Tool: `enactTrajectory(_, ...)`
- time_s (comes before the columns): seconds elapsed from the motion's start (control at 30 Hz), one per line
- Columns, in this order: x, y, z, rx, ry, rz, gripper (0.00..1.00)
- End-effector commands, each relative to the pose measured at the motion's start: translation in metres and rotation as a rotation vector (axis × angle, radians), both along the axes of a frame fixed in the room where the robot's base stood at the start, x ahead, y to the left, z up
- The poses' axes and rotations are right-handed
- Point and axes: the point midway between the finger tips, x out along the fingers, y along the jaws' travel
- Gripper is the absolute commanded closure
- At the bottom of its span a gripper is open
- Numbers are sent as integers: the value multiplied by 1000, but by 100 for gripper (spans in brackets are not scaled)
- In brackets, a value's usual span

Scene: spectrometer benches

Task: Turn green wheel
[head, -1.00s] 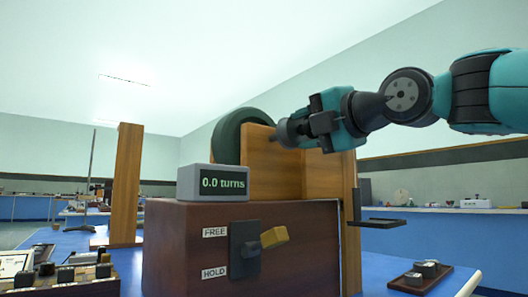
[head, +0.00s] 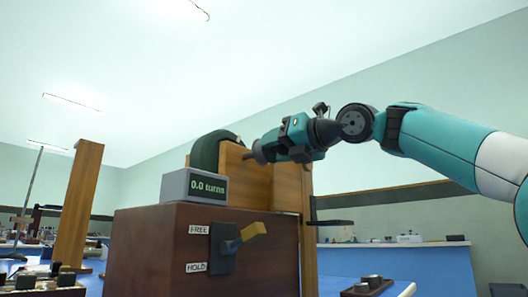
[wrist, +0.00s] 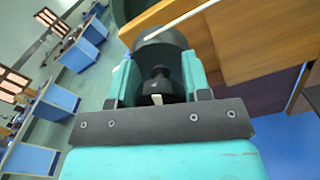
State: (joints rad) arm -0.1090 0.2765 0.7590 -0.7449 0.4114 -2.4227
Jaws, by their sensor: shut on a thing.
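The dark green wheel (head: 213,151) stands behind the wooden panel on top of the brown box; only its upper part shows. My gripper (head: 264,148) reaches in from the right, in front of the panel's upper edge. It is shut on a dark rounded handle (head: 252,155), which also shows between the teal jaws in the wrist view (wrist: 159,72). How the handle joins the wheel is hidden. The grey display (head: 196,185) reads 0.0 turns. A lever with a yellow handle (head: 254,229) sits beside the FREE and HOLD labels, its handle tilted up towards the right.
The brown box (head: 160,250) carries the wheel housing and display. A tall wooden post (head: 78,205) stands at left. A small black shelf (head: 327,222) juts out right of the housing. Blue benches with instruments (head: 400,262) lie beyond.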

Motion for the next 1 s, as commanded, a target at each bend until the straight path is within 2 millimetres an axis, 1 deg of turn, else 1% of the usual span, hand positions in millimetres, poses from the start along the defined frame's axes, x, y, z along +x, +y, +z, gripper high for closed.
enactTrajectory(0.03, 2, -3, -1, -18, -18, -8, 98)
enactTrajectory(0.33, 1, -2, 0, -94, -95, -8, 98)
enactTrajectory(0.87, 1, -1, 1, -110, -109, -7, 98)
enactTrajectory(0.9, 1, -1, 1, -110, -110, -6, 49)
enactTrajectory(0.97, 1, -1, 1, -109, -110, -5, 35)
enactTrajectory(1.0, 0, -1, 1, -110, -109, -4, 33)
